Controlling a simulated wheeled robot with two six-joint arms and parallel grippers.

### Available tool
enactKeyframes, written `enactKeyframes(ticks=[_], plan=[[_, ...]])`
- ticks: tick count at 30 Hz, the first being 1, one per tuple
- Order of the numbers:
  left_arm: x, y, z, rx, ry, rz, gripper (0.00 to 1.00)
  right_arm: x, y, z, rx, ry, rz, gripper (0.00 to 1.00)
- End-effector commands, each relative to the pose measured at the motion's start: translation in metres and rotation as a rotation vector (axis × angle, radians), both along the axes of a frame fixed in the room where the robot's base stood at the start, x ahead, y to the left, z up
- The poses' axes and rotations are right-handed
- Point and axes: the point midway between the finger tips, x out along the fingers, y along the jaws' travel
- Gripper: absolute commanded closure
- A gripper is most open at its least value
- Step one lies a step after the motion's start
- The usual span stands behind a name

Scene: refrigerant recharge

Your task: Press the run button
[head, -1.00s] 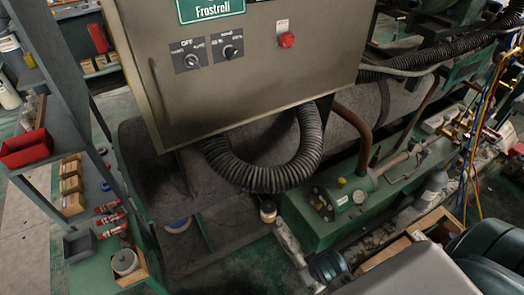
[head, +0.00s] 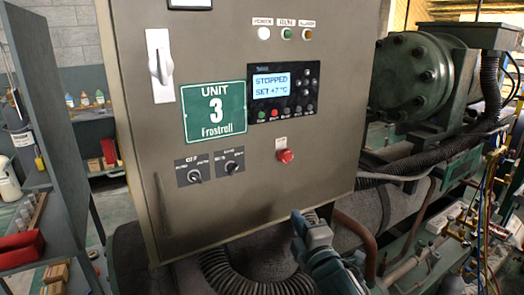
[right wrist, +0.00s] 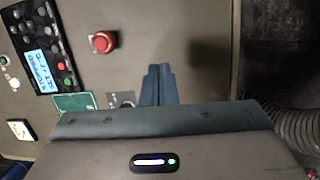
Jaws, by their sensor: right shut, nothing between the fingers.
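The controller (head: 284,92) on the grey cabinet door has a lit display (head: 272,86) reading "STOPPED" and "SET +7°C". Below the display is a row of small buttons, with a green button (head: 262,115) at the left end and a red one beside it. The button labels are too small to read. The controller also shows in the right wrist view (right wrist: 33,40), turned sideways. My right gripper (head: 299,218) is shut and empty, below and right of the controller near the door's lower edge. Its fingers show in the right wrist view (right wrist: 158,72). My left gripper is not in view.
A red mushroom button (head: 285,156) sticks out between my right gripper and the controller. Two rotary switches (head: 212,168) and a white handle (head: 159,65) are also on the door. A black corrugated hose (head: 235,275) hangs below the cabinet.

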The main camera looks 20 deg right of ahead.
Motion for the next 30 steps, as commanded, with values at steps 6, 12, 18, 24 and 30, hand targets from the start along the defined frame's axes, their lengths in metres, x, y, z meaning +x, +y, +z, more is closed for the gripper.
enactKeyframes(ticks=[6,12,18,24,30], plan=[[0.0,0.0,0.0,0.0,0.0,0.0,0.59,0.011,0.007,0.109,-0.418,-0.308,-0.015,1.0],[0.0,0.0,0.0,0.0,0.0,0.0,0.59,0.003,0.018,0.181,-0.736,-0.534,-0.09,1.0],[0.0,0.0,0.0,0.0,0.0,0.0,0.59,-0.006,0.024,0.212,-0.89,-0.64,-0.145,1.0],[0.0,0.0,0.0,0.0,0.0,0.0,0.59,-0.007,0.026,0.215,-0.91,-0.655,-0.153,1.0],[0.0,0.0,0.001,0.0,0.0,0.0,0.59,-0.006,0.026,0.215,-0.907,-0.652,-0.152,1.0]])
